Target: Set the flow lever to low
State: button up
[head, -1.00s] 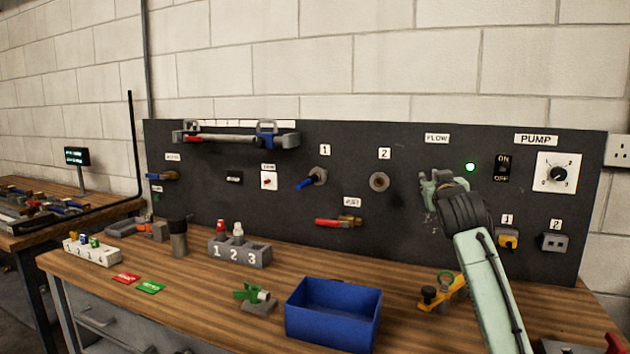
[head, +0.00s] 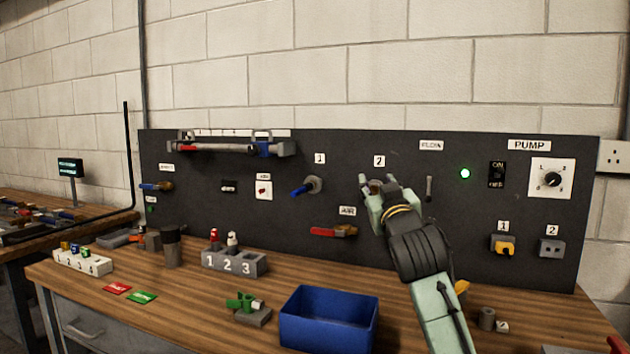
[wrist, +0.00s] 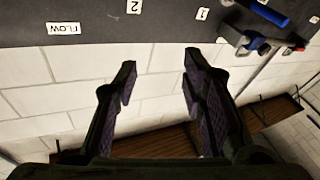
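The flow lever (head: 429,188) is a small grey bar standing about upright on the dark panel, below the FLOW label (head: 431,145). Its setting marks are too small to read. My gripper (head: 377,182) is to the left of the lever and apart from it, in front of the round fitting under label 2. In the wrist view my gripper (wrist: 160,70) has its fingers spread with nothing between them. The FLOW label (wrist: 63,28) shows there upside down at the upper left; the lever itself is not visible in that view.
A green light (head: 465,173), a pump switch (head: 497,174) and a pump dial (head: 551,179) are right of the lever. A blue-handled valve (head: 306,187) and a red-handled air valve (head: 333,231) are to the left. A blue bin (head: 328,320) stands on the bench below.

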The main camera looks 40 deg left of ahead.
jog(key=s+a+r+n+g+y, duration=0.1)
jog(key=s+a+y, duration=0.2)
jog(key=s, duration=0.3)
jog(key=s+a+r+n+g+y, duration=0.1)
jog(key=s+a+n+y, duration=0.1)
jog(key=s, duration=0.5)
jog(key=shift+a+r+n+y, duration=0.3)
jog(key=shift+a+y, duration=0.3)
jog(key=shift+a, duration=0.3)
